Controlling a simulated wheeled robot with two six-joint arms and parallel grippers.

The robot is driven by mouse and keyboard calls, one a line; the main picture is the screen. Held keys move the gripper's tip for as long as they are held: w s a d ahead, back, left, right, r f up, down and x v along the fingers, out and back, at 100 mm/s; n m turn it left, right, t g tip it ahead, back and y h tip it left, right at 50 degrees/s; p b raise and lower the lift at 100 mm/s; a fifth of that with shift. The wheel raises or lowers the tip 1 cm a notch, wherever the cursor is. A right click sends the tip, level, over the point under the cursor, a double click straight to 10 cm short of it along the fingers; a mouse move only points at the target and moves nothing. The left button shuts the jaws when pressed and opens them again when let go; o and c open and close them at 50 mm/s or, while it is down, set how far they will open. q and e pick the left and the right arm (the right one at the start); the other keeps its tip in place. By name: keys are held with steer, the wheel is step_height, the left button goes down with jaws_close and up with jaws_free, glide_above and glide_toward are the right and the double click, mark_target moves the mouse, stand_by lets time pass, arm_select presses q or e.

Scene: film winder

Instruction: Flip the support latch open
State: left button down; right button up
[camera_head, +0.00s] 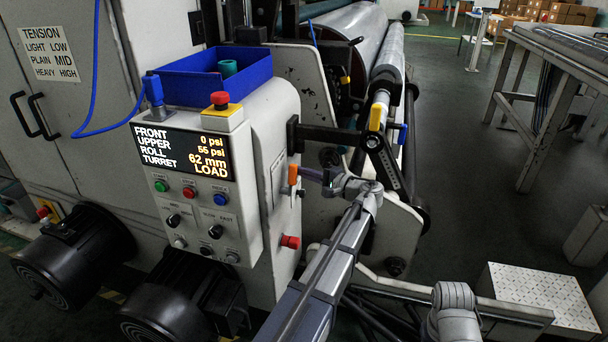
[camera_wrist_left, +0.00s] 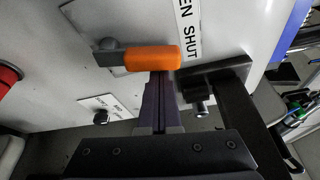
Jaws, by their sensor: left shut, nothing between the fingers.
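A lever with an orange grip (camera_head: 293,178) is on the right side of the machine's control housing. In the left wrist view the orange grip (camera_wrist_left: 152,58) lies level on a grey pivot arm, beside a label (camera_wrist_left: 187,30) reading "EN SHUT", partly cut off. My left gripper (camera_head: 308,173) points left at the lever. In the left wrist view its fingers (camera_wrist_left: 157,80) are shut and empty, with their tips just at the grip's lower edge; I cannot tell if they touch. My right gripper is out of view.
A black bracket (camera_head: 330,135) sticks out above my left gripper, near a yellow handle (camera_head: 376,116) and a dark slotted link (camera_head: 385,165). A red knob (camera_head: 290,242) is below. The control panel (camera_head: 190,185) reads "LOAD".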

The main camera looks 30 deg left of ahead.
arm_select(q)
steer(key=s+n+b, duration=0.1)
steer(key=n, duration=0.1)
steer(key=s+n+y+b, duration=0.1)
steer(key=s+n, duration=0.1)
steer(key=s+d+n+y+b, duration=0.1)
steer(key=n, duration=0.2)
steer(key=shift+s+r+b, duration=0.3)
steer(key=shift+s, duration=0.05)
steer(key=shift+d, duration=0.1)
stand_by(0.4)
steer(key=w+a+r+p, duration=0.1)
steer(key=w+r+p, duration=0.2)
steer(key=w, duration=0.1)
steer(key=s+d+f+b, duration=0.1)
steer(key=d+f+b, duration=0.1)
steer(key=d, duration=0.8)
steer(key=shift+s+f+b, duration=0.15)
steer(key=shift+f+b, duration=0.2)
steer(key=shift+b, duration=0.05)
